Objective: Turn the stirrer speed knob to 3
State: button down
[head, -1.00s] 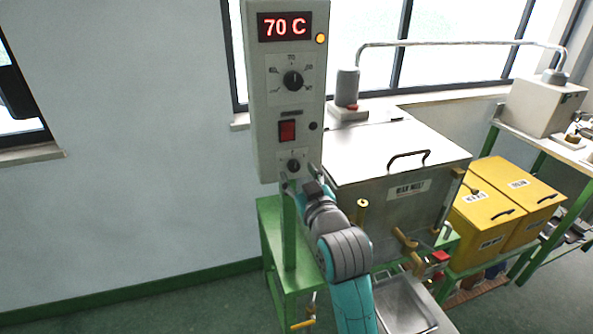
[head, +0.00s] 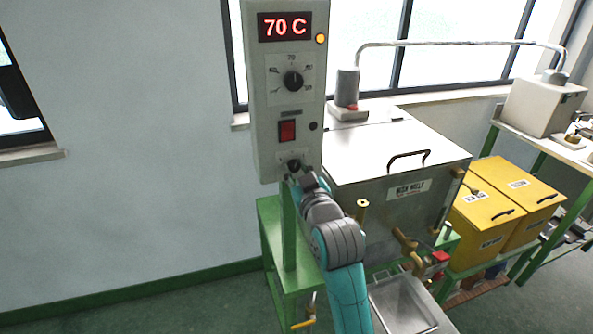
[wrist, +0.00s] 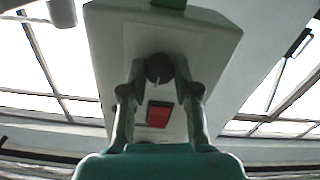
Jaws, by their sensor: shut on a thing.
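The stirrer speed knob (head: 294,164) is the small dark knob at the bottom of the grey control box (head: 262,110) in the head view. My gripper (head: 295,175) reaches up to it from below and partly covers it. In the wrist view the box is upside down, and the knob (wrist: 158,68) sits between the two fingertips of my gripper (wrist: 159,80). The fingers are shut on it, one on each side. A pale pointer line shows on the knob. The scale marks around it are too small to read.
The red switch (head: 287,131) is just above the knob, and a larger temperature knob (head: 293,80) is higher up. The display (head: 285,27) reads 70 C. The metal wax tank (head: 350,160) stands close to the right of my arm. The wall at left is clear.

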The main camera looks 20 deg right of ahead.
jog(key=m, duration=0.5)
jog(key=shift+m, duration=0.4)
jog(key=m, duration=0.4)
jog(key=shift+m, duration=0.4)
jog(key=c, duration=0.9)
grip_release()
jog(key=shift+o, duration=0.2)
